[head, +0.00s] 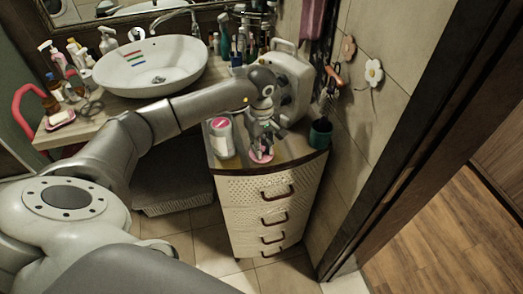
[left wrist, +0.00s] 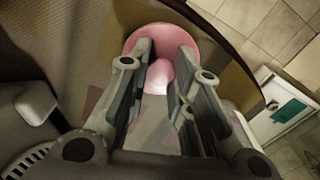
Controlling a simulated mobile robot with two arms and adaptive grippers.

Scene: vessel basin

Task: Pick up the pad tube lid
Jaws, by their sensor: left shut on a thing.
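The pink round pad tube lid (head: 261,156) is at the front of the small drawer cabinet's top in the head view. In the left wrist view the lid (left wrist: 184,73) shows as a pink disc at and between the fingertips. My left gripper (head: 262,147) points down from above and is shut on the lid; its fingers stay some way apart around it. I cannot tell whether the lid touches the top. A white tube (head: 221,138) with pink on its upper end stands just left of the gripper. My right gripper is not in view.
A dark green cup (head: 320,133) stands right of the lid. A white appliance (head: 292,82) is behind my gripper, near the tiled wall. The sink basin (head: 150,66) and several bottles are on the counter at left. The cabinet's front edge is close to the lid.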

